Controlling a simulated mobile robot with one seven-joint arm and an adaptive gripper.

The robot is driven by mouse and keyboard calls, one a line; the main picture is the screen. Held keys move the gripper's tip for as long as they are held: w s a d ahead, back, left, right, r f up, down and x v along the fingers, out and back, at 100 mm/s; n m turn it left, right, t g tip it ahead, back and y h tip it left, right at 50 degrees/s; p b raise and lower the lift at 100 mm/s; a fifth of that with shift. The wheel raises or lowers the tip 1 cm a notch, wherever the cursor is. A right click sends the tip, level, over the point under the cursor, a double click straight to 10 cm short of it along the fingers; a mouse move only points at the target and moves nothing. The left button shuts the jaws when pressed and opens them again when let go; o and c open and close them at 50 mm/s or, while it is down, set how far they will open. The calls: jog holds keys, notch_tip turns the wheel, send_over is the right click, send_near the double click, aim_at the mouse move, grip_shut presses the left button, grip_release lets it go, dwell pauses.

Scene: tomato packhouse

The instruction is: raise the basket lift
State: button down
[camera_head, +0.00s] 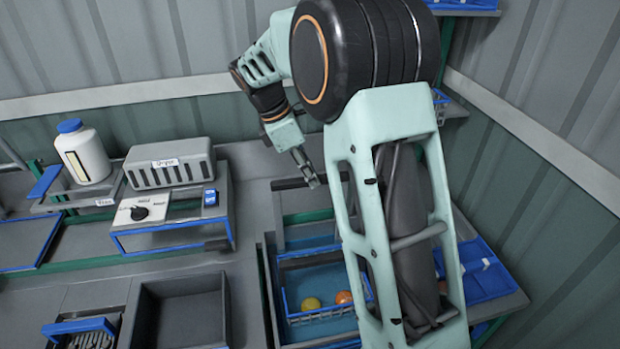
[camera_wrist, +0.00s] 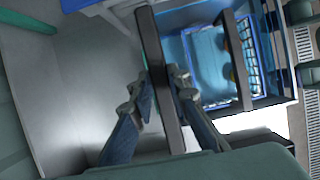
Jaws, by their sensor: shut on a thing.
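The basket lift has a dark bar (camera_wrist: 155,55), which runs between my fingers in the wrist view. My gripper (camera_wrist: 162,88) is shut on this bar, one finger on each side. In the head view my gripper (camera_head: 308,181) is above the tank, at the bar's height, and my arm hides part of the bar. The blue-rimmed basket (camera_head: 284,300) sits low in the blue water of the tank (camera_head: 266,290). A yellow fruit (camera_head: 311,304) and an orange one (camera_head: 344,297) are in it. The basket also shows in the wrist view (camera_wrist: 244,62).
Left of the tank are an empty grey bin (camera_head: 183,310) and a blue-edged stand with a dial box (camera_head: 140,212) and a grey ribbed box (camera_head: 168,164). A white bottle (camera_head: 83,153) stands farther left. A blue tray (camera_head: 487,270) is at right. Walls close the back and right.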

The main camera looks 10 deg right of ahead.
notch_tip(320, 180, up, 7)
jog(key=p, duration=0.3)
jog(key=shift+f, duration=0.1)
jog(key=shift+w, duration=0.15)
jog(key=shift+r, duration=0.2)
jog(key=c, duration=1.8)
grip_release()
jog(key=shift+c, duration=0.2)
jog(key=shift+f, duration=0.15)
jog(key=v, duration=1.2)
jog(key=shift+a+f, duration=0.1)
jog(key=shift+a, duration=0.05)
